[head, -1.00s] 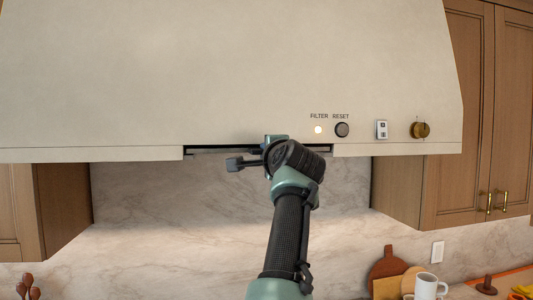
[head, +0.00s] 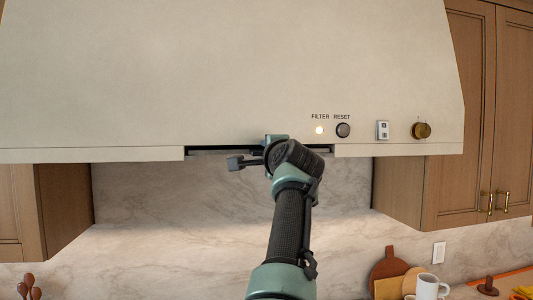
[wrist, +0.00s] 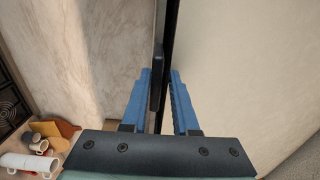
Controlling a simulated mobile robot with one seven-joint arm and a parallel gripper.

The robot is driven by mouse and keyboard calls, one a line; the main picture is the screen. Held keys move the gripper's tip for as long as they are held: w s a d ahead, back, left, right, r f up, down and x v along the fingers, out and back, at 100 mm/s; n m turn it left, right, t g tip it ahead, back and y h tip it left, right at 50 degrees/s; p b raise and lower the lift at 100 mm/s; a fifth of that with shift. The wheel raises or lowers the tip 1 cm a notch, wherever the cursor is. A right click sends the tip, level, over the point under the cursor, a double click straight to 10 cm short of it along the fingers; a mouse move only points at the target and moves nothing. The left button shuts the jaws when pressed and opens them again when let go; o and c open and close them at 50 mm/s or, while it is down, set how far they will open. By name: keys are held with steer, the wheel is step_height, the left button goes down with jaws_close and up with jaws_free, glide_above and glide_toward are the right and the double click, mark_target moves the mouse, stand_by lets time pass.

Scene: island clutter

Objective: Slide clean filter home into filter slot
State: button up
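The filter slot (head: 215,149) is a long dark opening in the lower front edge of the range hood. A thin strip of the clean filter seems to show inside it, almost level with the hood front; the rest is hidden. My gripper (wrist: 160,72) is at the slot, and in the head view my wrist covers its fingers. In the wrist view the two blue fingers stand apart with a dark upright tab (wrist: 159,62), probably the filter's handle, at their tips. The tab lies close to the left finger. I cannot tell whether both fingers press on it.
The pale hood (head: 240,75) fills the upper view, with a lit FILTER light (head: 319,130) and a RESET button (head: 343,130). Wooden cabinets (head: 445,190) flank it. A white mug (head: 427,286) and cutting boards (head: 388,268) stand on the counter below. The space under the hood is clear.

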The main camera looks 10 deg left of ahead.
steer(key=shift+o, duration=1.4)
steer(key=shift+f, duration=0.1)
steer(key=shift+s+f+b, duration=0.1)
steer(key=shift+b, duration=0.25)
steer(key=b+v, duration=1.2)
steer(key=shift+s+r, duration=0.25)
steer(key=shift+s, duration=0.15)
